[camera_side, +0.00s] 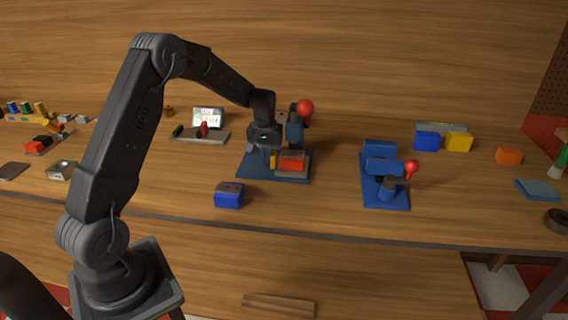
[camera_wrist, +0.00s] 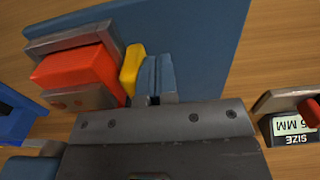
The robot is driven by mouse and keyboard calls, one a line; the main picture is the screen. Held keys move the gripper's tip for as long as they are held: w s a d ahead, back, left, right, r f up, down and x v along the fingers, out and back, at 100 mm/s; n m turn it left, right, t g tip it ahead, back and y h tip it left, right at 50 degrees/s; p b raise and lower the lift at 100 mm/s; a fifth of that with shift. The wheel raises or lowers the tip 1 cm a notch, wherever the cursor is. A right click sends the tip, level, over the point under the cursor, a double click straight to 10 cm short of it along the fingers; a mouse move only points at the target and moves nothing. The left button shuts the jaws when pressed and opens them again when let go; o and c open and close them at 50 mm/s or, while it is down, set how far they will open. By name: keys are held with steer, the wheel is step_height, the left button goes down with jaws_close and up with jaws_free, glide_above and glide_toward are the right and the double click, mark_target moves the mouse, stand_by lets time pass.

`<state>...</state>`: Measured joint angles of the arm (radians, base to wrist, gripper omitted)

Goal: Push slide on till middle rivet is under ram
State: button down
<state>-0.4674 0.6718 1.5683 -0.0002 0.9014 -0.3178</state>
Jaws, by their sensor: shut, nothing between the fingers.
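The riveting press stands on a dark blue base plate (camera_side: 255,168) left of centre, with a red ball (camera_side: 305,107) on its lever. A red block (camera_side: 291,160) sits in a grey slide (camera_side: 291,172) on that plate; in the wrist view the red block (camera_wrist: 75,72) has a grey face with round rivet marks, and the grey slide (camera_wrist: 85,38) wraps its far side. A yellow piece (camera_side: 273,160) stands beside the red block; it also shows in the wrist view (camera_wrist: 131,68). My gripper (camera_side: 266,150) is shut and empty, low beside the yellow piece. The ram's tip and the middle rivet are hidden.
A blue block (camera_side: 229,195) lies in front of the plate. A second blue press (camera_side: 384,175) with a red ball stands right. A size gauge (camera_side: 208,118) stands behind left. Blue (camera_side: 427,141) and yellow (camera_side: 459,142) blocks lie back right. The wood between the presses is clear.

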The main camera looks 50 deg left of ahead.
steer(key=shift+s+a, duration=0.15)
steer(key=shift+s+a, duration=0.3)
stand_by(0.5)
step_height(320, 180, up, 8)
stand_by(0.8)
